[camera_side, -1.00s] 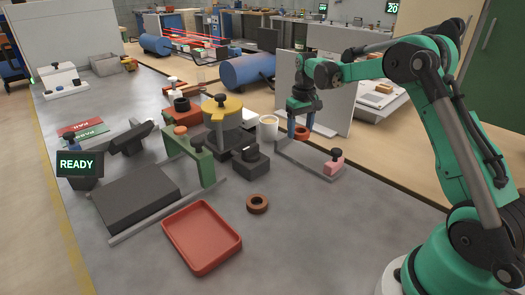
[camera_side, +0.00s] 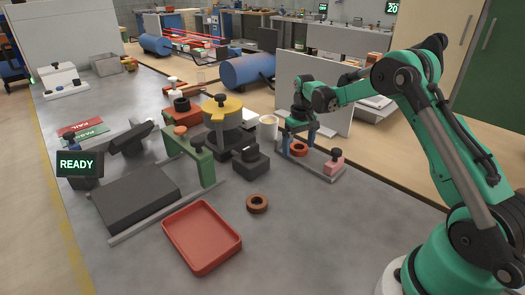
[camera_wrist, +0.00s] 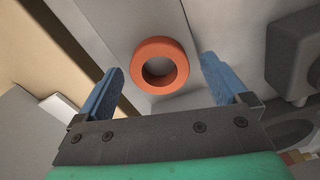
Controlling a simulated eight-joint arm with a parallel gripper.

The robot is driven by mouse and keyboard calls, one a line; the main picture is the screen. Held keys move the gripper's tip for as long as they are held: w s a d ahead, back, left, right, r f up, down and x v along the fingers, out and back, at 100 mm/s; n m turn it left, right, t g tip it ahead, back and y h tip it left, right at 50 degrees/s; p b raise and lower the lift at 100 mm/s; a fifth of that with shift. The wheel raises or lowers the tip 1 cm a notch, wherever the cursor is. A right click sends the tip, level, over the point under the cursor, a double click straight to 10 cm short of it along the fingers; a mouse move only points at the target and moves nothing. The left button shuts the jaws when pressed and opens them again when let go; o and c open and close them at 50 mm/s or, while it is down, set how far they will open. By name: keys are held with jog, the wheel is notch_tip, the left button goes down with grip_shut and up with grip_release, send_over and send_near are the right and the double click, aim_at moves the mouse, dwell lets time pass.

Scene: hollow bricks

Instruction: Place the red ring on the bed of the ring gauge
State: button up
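The red ring (camera_side: 298,149) lies flat on the grey bed of the ring gauge (camera_side: 322,166), towards the end away from the gauge's pink block (camera_side: 334,167). In the wrist view the ring (camera_wrist: 160,66) shows orange-red, with its hole facing me. My gripper (camera_side: 298,145) is over the ring, with one blue finger on each side. The wrist view shows my gripper (camera_wrist: 160,85) open, with a clear gap between each finger and the ring. The fingers partly hide the bed's far end in the side view.
A brown ring (camera_side: 257,203) lies loose on the grey table. A red tray (camera_side: 203,237) is at the front. A dark block (camera_side: 251,162), a white mug (camera_side: 268,127) and a yellow-topped fixture (camera_side: 222,112) stand left of the gauge. An upright grey panel (camera_side: 335,98) stands behind it.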

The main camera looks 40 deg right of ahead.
notch_tip(320, 180, up, 12)
jog(key=s+a+r+n+t, duration=0.1)
jog(key=s+a+r+t, duration=0.3)
jog(key=a, duration=0.6)
jog(key=s+a+f+n+t, duration=0.2)
jog(key=s+a+f+t, duration=0.1)
jog(key=s+a, duration=0.5)
jog(key=shift+s+a+f, duration=0.25)
jog(key=shift+s+f, duration=0.05)
jog(key=shift+s, duration=0.7)
